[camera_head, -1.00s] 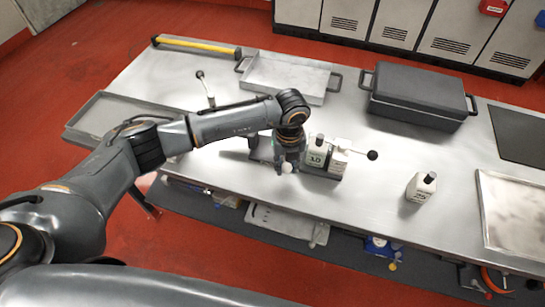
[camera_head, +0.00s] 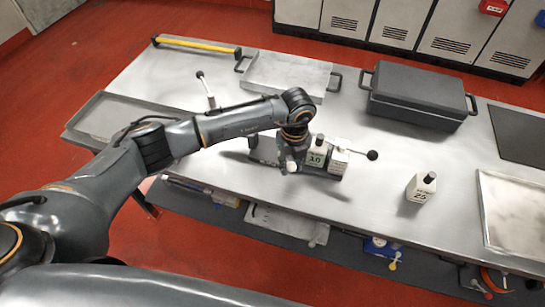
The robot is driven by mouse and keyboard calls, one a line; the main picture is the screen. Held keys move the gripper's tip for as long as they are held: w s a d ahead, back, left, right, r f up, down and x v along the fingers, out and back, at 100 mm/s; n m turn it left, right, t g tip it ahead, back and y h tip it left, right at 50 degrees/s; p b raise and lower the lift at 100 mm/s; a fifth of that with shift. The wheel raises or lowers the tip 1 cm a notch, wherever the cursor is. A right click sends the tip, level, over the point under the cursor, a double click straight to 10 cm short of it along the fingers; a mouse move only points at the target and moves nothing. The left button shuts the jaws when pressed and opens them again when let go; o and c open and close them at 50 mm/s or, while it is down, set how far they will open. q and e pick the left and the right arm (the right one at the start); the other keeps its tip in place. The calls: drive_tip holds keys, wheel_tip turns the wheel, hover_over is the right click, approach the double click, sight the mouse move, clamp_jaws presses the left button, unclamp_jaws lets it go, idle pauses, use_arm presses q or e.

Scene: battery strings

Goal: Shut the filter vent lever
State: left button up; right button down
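My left gripper (camera_head: 292,155) points down at the left end of a small fixture near the middle of the table. A white block marked 10 (camera_head: 317,154) and a second white block (camera_head: 338,160) stand on this fixture. A lever with a black knob (camera_head: 372,155) sticks out to its right. A pale round knob (camera_head: 291,167) shows at my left fingertips; I cannot tell whether they grip it. I cannot tell which is the filter vent lever. My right gripper is not in view.
A white bottle marked 25 (camera_head: 421,188) stands right of the fixture. A black case (camera_head: 418,92) and a metal tray (camera_head: 288,76) lie behind. A framed panel (camera_head: 515,212) is at the right. A lower shelf holds several items. The table front is mostly clear.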

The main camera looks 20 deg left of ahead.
use_arm(q)
drive_tip(key=shift+o, duration=1.2)
wheel_tip(320, 180, up, 7)
drive_tip(key=p, duration=0.5)
